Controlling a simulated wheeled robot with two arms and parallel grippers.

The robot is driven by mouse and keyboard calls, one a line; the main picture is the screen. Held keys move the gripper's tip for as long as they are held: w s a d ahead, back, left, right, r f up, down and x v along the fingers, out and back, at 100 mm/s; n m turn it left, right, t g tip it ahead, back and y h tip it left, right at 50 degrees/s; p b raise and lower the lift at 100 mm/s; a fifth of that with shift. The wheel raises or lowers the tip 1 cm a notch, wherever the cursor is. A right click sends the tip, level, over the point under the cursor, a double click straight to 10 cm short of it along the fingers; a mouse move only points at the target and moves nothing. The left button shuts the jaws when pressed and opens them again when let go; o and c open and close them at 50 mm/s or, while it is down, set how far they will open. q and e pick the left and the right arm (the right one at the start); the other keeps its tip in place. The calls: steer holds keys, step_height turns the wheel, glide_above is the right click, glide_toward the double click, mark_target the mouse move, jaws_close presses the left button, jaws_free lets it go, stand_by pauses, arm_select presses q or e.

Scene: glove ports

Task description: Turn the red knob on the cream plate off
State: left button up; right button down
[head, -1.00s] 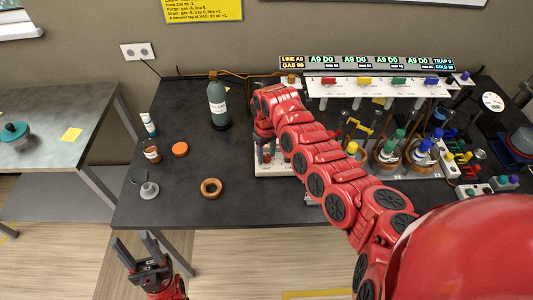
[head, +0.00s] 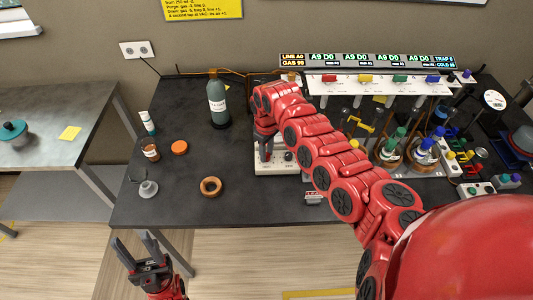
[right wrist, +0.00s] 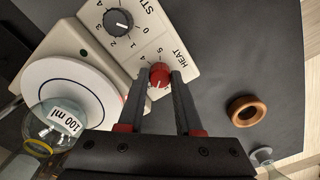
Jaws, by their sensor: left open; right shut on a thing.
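The cream plate (head: 262,168) stands on the dark bench, partly hidden behind my right arm in the head view. In the right wrist view the cream plate (right wrist: 183,38) carries a red knob (right wrist: 160,74) by the word HEAT and a black knob (right wrist: 118,21) with a numbered dial. My right gripper (right wrist: 161,79) is shut on the red knob, one finger on each side. The red knob's setting is hard to read between the fingers. In the head view my right gripper (head: 266,152) points down at the plate. My left gripper (head: 134,242) is open and empty, in front of the bench edge.
A round white top (right wrist: 70,92) with a glass flask marked 100 ml (right wrist: 62,122) is beside the knobs. A cork ring (head: 210,187), an orange lid (head: 179,148) and a dark bottle (head: 217,98) stand to the left. Coloured valves (head: 383,79) line the back right.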

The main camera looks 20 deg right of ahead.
steer(key=n+b, duration=0.2)
steer(key=n, duration=0.2)
steer(key=shift+w+d+f+n+b, duration=0.1)
steer(key=shift+n+b, duration=0.2)
steer(key=n+b, duration=0.3)
steer(key=n, duration=0.1)
steer(key=shift+f+n, duration=0.1)
steer(key=shift+n, duration=0.2)
steer(key=n+b, duration=0.5)
steer(key=b, duration=0.1)
steer(key=shift+n, duration=0.4)
steer(key=shift+r+n+b, duration=0.25)
steer(key=shift+n+b, duration=0.85)
steer(key=c, duration=0.6)
jaws_free()
